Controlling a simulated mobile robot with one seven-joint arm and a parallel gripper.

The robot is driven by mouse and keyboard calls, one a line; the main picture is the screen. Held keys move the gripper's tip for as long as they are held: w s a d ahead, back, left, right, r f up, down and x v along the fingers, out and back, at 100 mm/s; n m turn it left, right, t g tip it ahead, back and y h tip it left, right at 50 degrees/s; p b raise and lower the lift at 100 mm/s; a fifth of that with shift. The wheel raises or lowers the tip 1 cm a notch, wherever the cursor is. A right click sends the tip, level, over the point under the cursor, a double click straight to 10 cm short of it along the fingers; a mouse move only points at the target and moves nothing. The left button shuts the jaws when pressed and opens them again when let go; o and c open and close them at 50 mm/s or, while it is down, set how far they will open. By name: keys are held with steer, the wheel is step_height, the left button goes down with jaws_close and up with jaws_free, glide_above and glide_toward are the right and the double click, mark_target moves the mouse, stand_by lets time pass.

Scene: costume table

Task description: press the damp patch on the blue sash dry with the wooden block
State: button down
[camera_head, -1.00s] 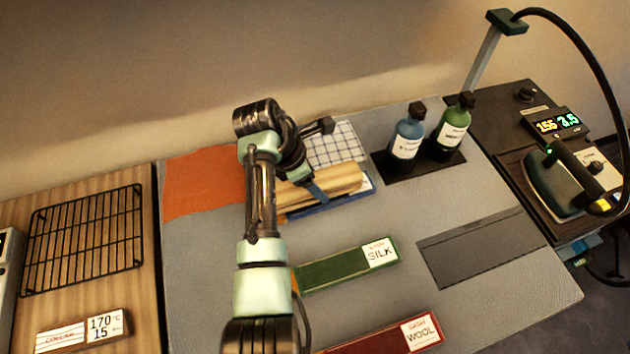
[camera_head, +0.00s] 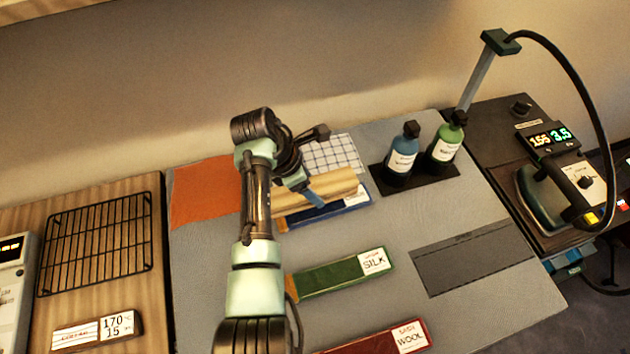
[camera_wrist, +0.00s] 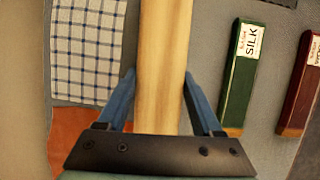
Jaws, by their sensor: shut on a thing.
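The pale wooden block (camera_head: 338,182) is held level in my gripper (camera_head: 305,190), whose blue fingers close on its two sides. The wrist view shows the block (camera_wrist: 163,45) running lengthwise between the fingers of my gripper (camera_wrist: 160,80). The blue sash (camera_head: 325,214) lies below the block in the head view, its front edge and white label (camera_head: 356,199) showing. The block hides much of the sash, and I cannot tell whether they touch. I see no damp patch. The sash does not show in the wrist view.
A checked cloth (camera_head: 330,153) and an orange cloth (camera_head: 205,190) lie behind and left. Green (camera_head: 330,278) and red (camera_head: 378,342) sashes lie in front. Two bottles (camera_head: 402,155) stand right of the block; the iron (camera_head: 540,198) is farther right. Grey mat between is clear.

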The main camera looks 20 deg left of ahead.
steer(key=shift+d+p+v, duration=0.15)
steer(key=shift+p+v, duration=0.6)
steer(key=shift+d+p+v, duration=0.1)
steer(key=shift+p+v, duration=0.6)
steer(key=shift+v, duration=0.1)
steer(key=shift+w, duration=0.2)
steer(key=shift+f+b, duration=3.4)
steer(key=shift+b, duration=0.4)
steer(key=shift+f+b, duration=0.3)
steer(key=shift+f, duration=0.5)
steer(key=shift+w+d+b, duration=0.25)
steer(key=shift+d+b, duration=0.05)
steer(key=shift+d, duration=0.2)
steer(key=shift+w+d+b, duration=0.25)
steer(key=shift+w+d, duration=0.05)
steer(key=shift+d, duration=0.2)
steer(key=shift+s+a, duration=0.1)
steer(key=shift+a, duration=0.1)
steer(key=shift+s+a+p, duration=0.2)
steer(key=shift+a+p, duration=0.1)
steer(key=shift+s+a+p, duration=0.3)
steer(key=shift+s+a, duration=0.1)
steer(key=shift+a, duration=0.15)
steer(key=shift+r+p, duration=0.1)
steer(key=shift+p, duration=0.25)
